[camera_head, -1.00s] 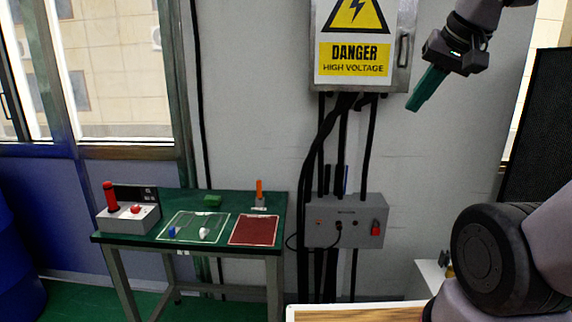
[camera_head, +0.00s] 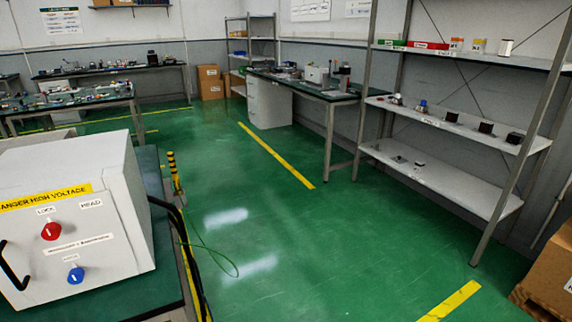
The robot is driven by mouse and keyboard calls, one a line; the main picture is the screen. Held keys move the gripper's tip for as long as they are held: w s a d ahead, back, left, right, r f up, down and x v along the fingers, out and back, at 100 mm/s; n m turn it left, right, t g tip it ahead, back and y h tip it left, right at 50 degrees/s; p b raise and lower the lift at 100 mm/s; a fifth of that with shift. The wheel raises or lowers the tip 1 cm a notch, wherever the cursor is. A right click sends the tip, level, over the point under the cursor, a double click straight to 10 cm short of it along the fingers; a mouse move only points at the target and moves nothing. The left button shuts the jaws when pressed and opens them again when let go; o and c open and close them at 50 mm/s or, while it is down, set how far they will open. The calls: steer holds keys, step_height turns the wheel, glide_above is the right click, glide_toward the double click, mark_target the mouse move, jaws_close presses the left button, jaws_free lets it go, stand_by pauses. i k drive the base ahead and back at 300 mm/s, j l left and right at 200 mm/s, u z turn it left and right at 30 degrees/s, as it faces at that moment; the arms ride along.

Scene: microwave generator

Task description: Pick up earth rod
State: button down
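I cannot pick out the earth rod for certain. A short upright post with yellow and black stripes (camera_head: 174,171) stands just behind the white high-voltage cabinet, at the edge of its green-topped table. A thin green wire (camera_head: 212,249) loops out over the floor near it; whether the two are joined is unclear. The white cabinet (camera_head: 75,220) has a red knob, a blue knob and a black handle on its front. My gripper is not in view.
Green floor (camera_head: 290,230) with yellow lines lies open in the middle. A tall metal shelf (camera_head: 455,130) with small parts stands at right, a cardboard box (camera_head: 550,270) below it. Workbenches (camera_head: 110,75) line the back. Black cables (camera_head: 185,240) hang beside the cabinet.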

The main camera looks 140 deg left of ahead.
mark_target(170, 155)
steer(key=u, duration=4.5)
steer(key=i+l+u, duration=0.65)
steer(key=l+u, duration=0.15)
steer(key=u, duration=0.15)
steer(key=j+z, duration=0.15)
steer(key=j, duration=0.5)
steer(key=j+z, duration=0.1)
steer(key=j, duration=0.55)
steer(key=k+j+z, duration=0.15)
steer(key=j, duration=0.5)
steer(key=j+z, duration=0.1)
steer(key=j, duration=0.55)
steer(key=k+j+z, duration=0.15)
steer(key=j, duration=0.45)
steer(key=k+j+z, duration=0.1)
steer(key=j, duration=0.55)
steer(key=k+j+z, duration=0.15)
steer(key=j, duration=0.45)
steer(key=k+j+z, duration=0.1)
steer(key=k+j, duration=0.15)
steer(key=j, duration=0.3)
steer(key=i+l+u, duration=0.3)
steer(key=l, duration=1.1)
steer(key=i+l+u, duration=0.25)
steer(key=l, duration=1.2)
steer(key=l+u, duration=0.3)
steer(key=l, duration=1.2)
